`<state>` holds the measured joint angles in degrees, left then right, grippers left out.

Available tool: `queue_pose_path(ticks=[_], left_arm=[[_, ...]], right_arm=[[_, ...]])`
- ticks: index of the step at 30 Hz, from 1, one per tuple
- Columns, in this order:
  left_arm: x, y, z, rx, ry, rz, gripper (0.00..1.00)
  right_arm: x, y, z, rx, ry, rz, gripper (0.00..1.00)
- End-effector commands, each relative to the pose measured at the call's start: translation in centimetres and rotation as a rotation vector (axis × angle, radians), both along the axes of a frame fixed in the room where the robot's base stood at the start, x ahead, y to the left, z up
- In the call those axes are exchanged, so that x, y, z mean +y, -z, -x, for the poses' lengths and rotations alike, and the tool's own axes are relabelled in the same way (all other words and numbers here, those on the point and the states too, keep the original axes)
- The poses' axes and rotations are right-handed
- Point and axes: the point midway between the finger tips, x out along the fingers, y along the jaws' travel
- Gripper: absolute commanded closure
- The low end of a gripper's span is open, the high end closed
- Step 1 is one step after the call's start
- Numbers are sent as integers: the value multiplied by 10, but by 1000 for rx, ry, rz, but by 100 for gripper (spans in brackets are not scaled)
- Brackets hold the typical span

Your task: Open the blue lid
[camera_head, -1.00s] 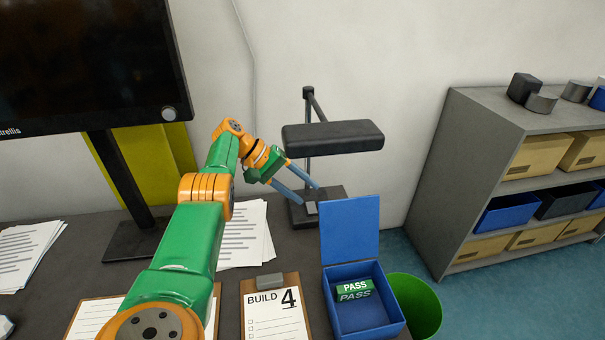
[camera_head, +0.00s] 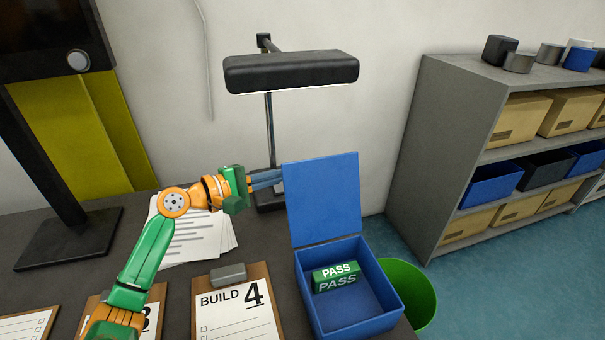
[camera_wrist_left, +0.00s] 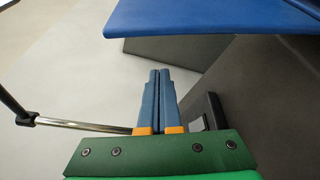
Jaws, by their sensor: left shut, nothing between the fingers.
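The blue lid (camera_head: 322,198) stands upright at the back of the blue box (camera_head: 387,291), so the box is open. A green block marked PASS (camera_head: 336,276) lies inside the box. My left gripper (camera_head: 280,178) is at the left edge of the lid in the head view, its fingertips close to or partly behind it. In the left wrist view, the fingers (camera_wrist_left: 158,72) are together and empty, with the blue lid (camera_wrist_left: 210,15) above them. I cannot tell whether they touch it. My right gripper is not in view.
A black lamp (camera_head: 292,72) stands behind the lid, its base partly hidden. A clipboard (camera_head: 238,310) marked BUILD 4 lies left of the box. A green bin (camera_head: 414,290) stands to its right. A grey shelf (camera_head: 440,110) is farther right.

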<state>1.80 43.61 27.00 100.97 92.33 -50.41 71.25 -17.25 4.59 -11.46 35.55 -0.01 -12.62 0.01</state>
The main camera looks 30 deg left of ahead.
Motion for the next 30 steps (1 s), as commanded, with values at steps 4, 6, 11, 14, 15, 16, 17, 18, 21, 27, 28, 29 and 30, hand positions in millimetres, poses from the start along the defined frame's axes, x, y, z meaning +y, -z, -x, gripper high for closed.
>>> queue_pose_path(ticks=[4,6,11,14,15,16,17,18,21,27,28,29,30], left_arm=[[-13,2,-30,-3,0,5,100],[-19,4,-44,-2,1,2,100],[-37,-7,-29,3,2,-3,100],[-43,-10,-23,2,1,-3,100],[-45,-10,-22,1,0,-4,100],[-46,-10,-21,1,1,-2,100],[-46,-10,-20,2,0,-2,100],[-46,-10,-20,2,0,-2,100],[-47,-9,-20,2,0,-2,100],[-49,-12,-18,-10,1,-16,100],[-51,-15,-16,-26,2,-33,100],[-54,-19,-14,-47,2,-57,100],[-58,-23,-10,-76,3,-89,100]], right_arm=[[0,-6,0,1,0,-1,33],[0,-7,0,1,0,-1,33],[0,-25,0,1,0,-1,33],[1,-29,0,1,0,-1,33],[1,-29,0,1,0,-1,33],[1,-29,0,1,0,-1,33],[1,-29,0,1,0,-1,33],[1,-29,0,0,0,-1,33],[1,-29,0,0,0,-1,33],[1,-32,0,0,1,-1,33],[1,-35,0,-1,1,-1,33],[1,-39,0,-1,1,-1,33],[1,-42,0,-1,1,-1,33]])
